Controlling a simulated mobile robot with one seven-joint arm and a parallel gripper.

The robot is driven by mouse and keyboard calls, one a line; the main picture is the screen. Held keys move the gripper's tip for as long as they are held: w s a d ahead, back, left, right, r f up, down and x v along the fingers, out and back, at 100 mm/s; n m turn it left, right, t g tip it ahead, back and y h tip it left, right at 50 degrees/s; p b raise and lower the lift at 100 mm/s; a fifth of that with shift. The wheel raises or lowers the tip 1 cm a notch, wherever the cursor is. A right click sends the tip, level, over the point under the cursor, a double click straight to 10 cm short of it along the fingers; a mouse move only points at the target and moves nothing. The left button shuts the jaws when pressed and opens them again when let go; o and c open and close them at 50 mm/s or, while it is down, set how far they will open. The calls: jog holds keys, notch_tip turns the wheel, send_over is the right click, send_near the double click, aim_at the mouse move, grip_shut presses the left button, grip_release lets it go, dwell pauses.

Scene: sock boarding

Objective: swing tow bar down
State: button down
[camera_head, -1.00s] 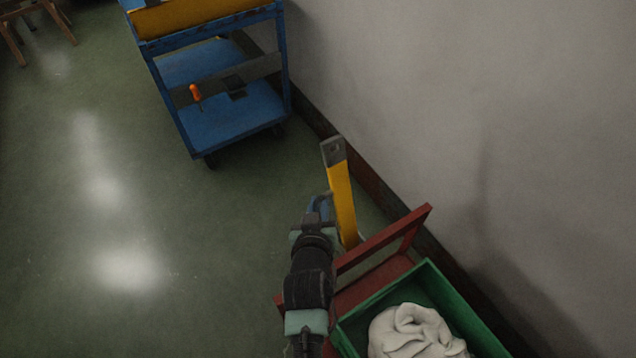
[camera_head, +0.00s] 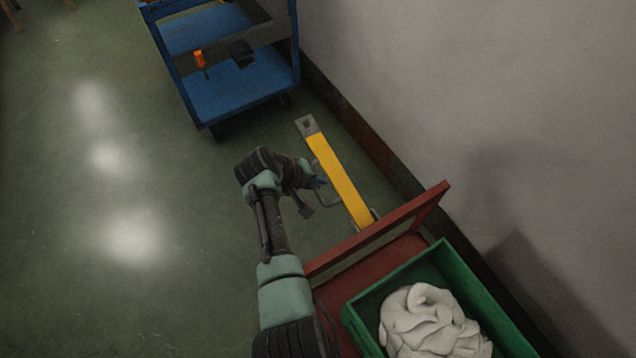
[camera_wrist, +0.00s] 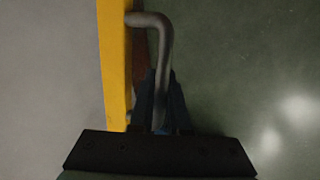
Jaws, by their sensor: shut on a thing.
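The yellow tow bar (camera_head: 338,170) has a grey end plate with a hole. It leans out from the front of the red cart (camera_head: 380,238) toward the blue trolley, and its foot is at the cart's front edge. A grey bent handle (camera_wrist: 163,42) sticks out from the side of the bar. My gripper (camera_head: 320,184) is on the bar's left side, shut on this handle. In the wrist view, my gripper's dark fingers (camera_wrist: 160,98) stand on both sides of the handle rod, with the yellow bar (camera_wrist: 114,65) just to the left.
A green crate (camera_head: 462,270) with crumpled white cloth (camera_head: 432,325) sits on the red cart. A blue trolley (camera_head: 235,100) with an orange-handled tool (camera_head: 200,58) stands ahead of the bar. A grey wall (camera_head: 500,110) runs along the right. The floor to the left is clear.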

jog(key=shift+s+d+f+n+g+h+b, duration=0.1)
jog(key=shift+f+n+g+h+b, duration=0.3)
jog(key=shift+f+b, duration=0.85)
jog(key=shift+f+n+g+h+b, duration=0.1)
jog(key=shift+f+g+h+b, duration=0.5)
jog(key=shift+b, duration=1.1)
jog(key=shift+f+g, duration=0.2)
jog(key=shift+g, duration=0.1)
jog(key=c, duration=1.2)
grip_release()
jog(key=shift+o, duration=0.2)
jog(key=p+v, duration=0.7)
jog(key=v, duration=0.6)
jog(key=shift+d, duration=0.2)
jog(key=shift+s+r, duration=0.1)
